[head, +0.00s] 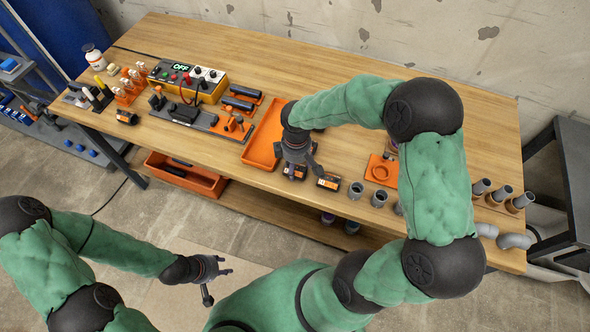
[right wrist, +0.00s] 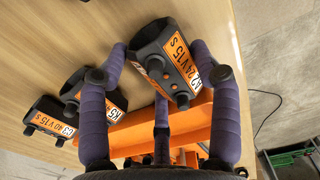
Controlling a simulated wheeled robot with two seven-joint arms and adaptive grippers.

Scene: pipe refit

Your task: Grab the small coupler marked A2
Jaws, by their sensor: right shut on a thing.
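My right gripper (head: 297,163) is over the front middle of the table. I cannot tell whether the block is clear of the table. My left gripper (head: 215,280) hangs empty in front of the table, its fingers spread. Grey short cylinders, one here (head: 355,190) and another beside it (head: 379,198), stand near the front edge.
An orange tray (head: 262,150) is left of my right gripper. A control box (head: 208,92) is at the back left. Grey pipes (head: 502,193) stand at the right.

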